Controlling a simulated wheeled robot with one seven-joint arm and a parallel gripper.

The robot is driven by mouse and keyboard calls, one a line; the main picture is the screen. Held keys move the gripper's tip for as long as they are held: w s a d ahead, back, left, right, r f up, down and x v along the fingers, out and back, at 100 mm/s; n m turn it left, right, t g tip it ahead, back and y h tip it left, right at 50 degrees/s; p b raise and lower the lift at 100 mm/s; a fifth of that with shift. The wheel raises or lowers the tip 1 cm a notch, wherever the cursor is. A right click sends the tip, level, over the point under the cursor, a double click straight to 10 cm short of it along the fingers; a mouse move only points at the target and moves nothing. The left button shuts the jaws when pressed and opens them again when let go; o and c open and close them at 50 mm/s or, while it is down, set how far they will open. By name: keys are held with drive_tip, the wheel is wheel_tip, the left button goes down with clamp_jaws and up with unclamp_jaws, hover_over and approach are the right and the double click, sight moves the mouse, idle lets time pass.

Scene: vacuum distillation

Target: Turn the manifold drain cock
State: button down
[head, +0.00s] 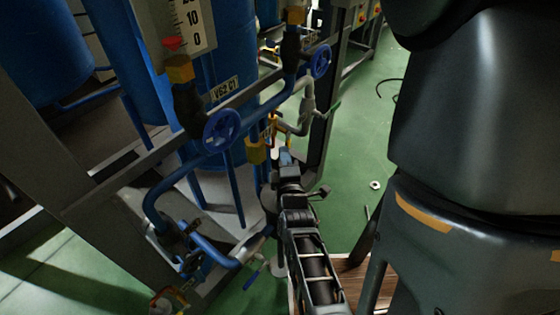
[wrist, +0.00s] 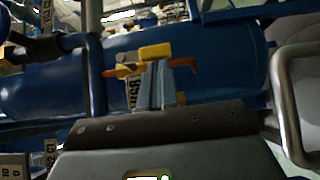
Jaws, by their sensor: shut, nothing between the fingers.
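My gripper (head: 287,158) reaches away from me toward the lower pipework of the blue vessel. In the wrist view its two grey fingers (wrist: 157,86) are together with nothing between them. A yellow cock body (wrist: 155,51) with an orange-red handle (wrist: 182,63) shows right behind the fingertips. The fingers hide the handle's middle, and I cannot tell whether they touch it. In the head view a yellow fitting (head: 256,150) lies just left of the fingertips. I cannot tell for certain which fitting is the manifold drain cock.
Blue handwheels (head: 222,130) and (head: 320,62) stick out from the pipe frame left of and beyond my arm. A bent metal tube (wrist: 288,105) stands at the right in the wrist view. The green floor (head: 352,145) right of my gripper is mostly clear.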

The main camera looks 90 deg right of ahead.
sight(290, 147)
drive_tip(key=shift+f, duration=0.1)
idle(0.3)
drive_tip(key=shift+s+d+f+b, duration=0.1)
drive_tip(key=shift+b, duration=0.45)
drive_tip(key=shift+s+d+f+n+h+b, duration=0.1)
drive_tip(key=shift+n+h+b, duration=0.3)
drive_tip(key=shift+b, duration=0.05)
drive_tip(key=n+b, duration=0.1)
drive_tip(key=b, duration=0.1)
drive_tip(key=s+d+n+h+b, duration=0.1)
drive_tip(key=b, duration=0.1)
drive_tip(key=n+t+h+b, duration=0.1)
drive_tip(key=b, duration=0.1)
drive_tip(key=shift+s+d+f, duration=0.15)
drive_tip(key=shift+d+f, duration=0.15)
drive_tip(key=shift+f, duration=0.1)
drive_tip(key=shift+s+d, duration=0.1)
